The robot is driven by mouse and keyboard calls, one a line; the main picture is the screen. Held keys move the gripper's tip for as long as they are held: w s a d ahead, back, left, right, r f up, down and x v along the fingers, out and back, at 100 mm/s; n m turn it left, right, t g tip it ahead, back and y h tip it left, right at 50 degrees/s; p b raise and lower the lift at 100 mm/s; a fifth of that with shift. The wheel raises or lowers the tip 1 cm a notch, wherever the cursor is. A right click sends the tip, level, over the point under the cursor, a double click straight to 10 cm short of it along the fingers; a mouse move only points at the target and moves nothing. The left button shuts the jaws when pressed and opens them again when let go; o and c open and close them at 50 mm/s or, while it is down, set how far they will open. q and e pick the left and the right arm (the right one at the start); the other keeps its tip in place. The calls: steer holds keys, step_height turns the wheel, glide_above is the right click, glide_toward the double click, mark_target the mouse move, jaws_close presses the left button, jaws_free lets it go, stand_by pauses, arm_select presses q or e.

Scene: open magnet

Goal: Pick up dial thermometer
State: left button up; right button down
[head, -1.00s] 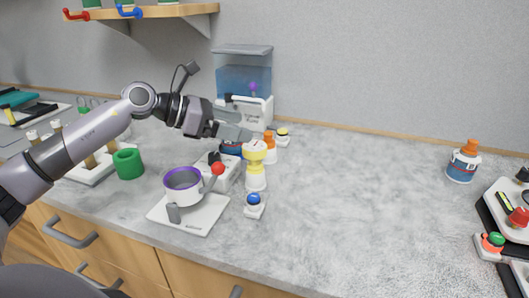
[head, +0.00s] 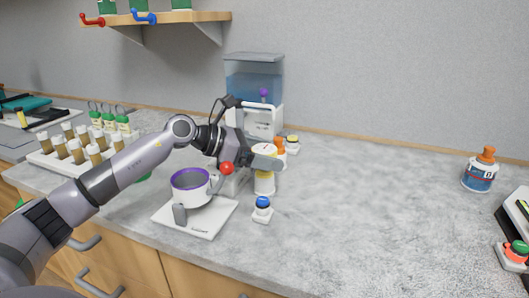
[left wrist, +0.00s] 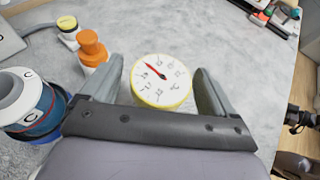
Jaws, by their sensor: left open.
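The dial thermometer (head: 264,182) stands upright on the counter as a white and yellow body, its upper part largely covered by my gripper in the head view. In the left wrist view its round white dial (left wrist: 161,82) has a yellow rim and a red needle. My left gripper (head: 268,157) is open at the height of the dial. In the left wrist view the fingers lie on either side of the dial, with a gap to each, most clearly on the right. My right gripper is not in view.
Close by stand an orange-capped bottle (left wrist: 92,50), a yellow-topped button (head: 292,143) and a blue-topped button (head: 263,204). A water tank (head: 253,78) stands behind.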

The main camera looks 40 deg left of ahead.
arm_select(q)
steer(key=shift+x, duration=1.05)
steer(key=c, duration=1.2)
steer(key=shift+o, duration=0.2)
steer(key=shift+r, duration=0.15)
